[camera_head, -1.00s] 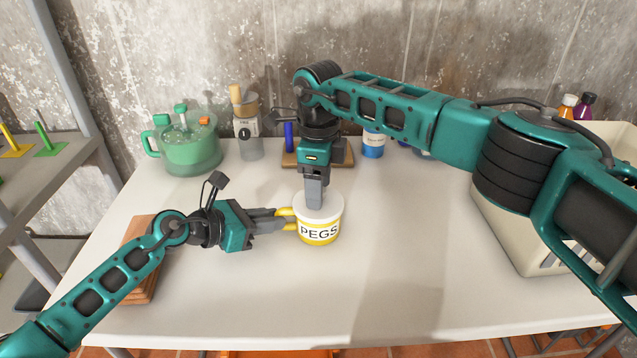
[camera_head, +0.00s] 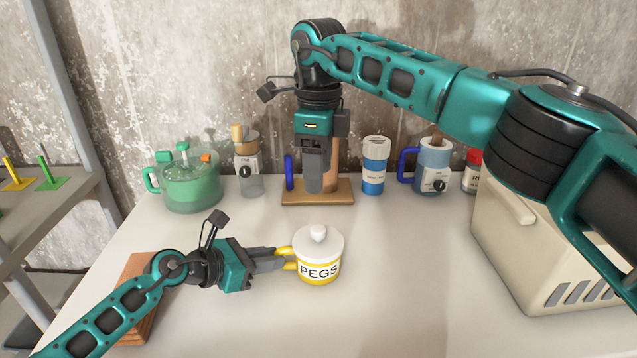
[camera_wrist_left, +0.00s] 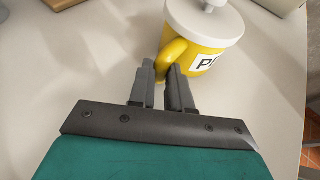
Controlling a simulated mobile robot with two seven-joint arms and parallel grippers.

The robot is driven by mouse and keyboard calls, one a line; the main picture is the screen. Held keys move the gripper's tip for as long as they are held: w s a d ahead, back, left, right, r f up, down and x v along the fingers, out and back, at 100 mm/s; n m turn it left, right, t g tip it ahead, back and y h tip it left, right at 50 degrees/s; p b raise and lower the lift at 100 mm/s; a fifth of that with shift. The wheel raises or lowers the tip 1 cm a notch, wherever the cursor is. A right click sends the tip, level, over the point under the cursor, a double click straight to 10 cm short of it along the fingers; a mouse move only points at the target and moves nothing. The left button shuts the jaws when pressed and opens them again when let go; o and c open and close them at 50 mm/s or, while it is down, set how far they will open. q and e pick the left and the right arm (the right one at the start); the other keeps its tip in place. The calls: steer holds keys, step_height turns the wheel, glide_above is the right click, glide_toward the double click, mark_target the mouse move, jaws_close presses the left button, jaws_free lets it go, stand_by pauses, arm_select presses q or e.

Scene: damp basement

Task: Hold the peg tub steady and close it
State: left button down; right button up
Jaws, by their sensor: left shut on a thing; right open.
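The peg tub (camera_head: 318,272) is yellow with a "PEGS" label and stands upright on the white table. Its white lid (camera_head: 318,244) with a round knob sits on top and looks level. My left gripper (camera_head: 284,259) is shut on the tub's yellow handle, on the tub's left side. In the left wrist view the fingers (camera_wrist_left: 165,85) close around the handle, and the tub (camera_wrist_left: 204,50) shows with its lid (camera_wrist_left: 205,18). My right gripper (camera_head: 313,188) is open and empty, pointing down above and behind the tub, clear of the lid knob.
A green pot-like vessel (camera_head: 190,183), a grey grinder-like item (camera_head: 248,170), a blue jar (camera_head: 374,168) and a blue mug (camera_head: 433,170) line the back. A wooden stand (camera_head: 318,196) is behind my right gripper. A beige crate (camera_head: 535,250) is at right; the table's front middle is clear.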

arm_select(q)
steer(key=c, duration=1)
jaws_free()
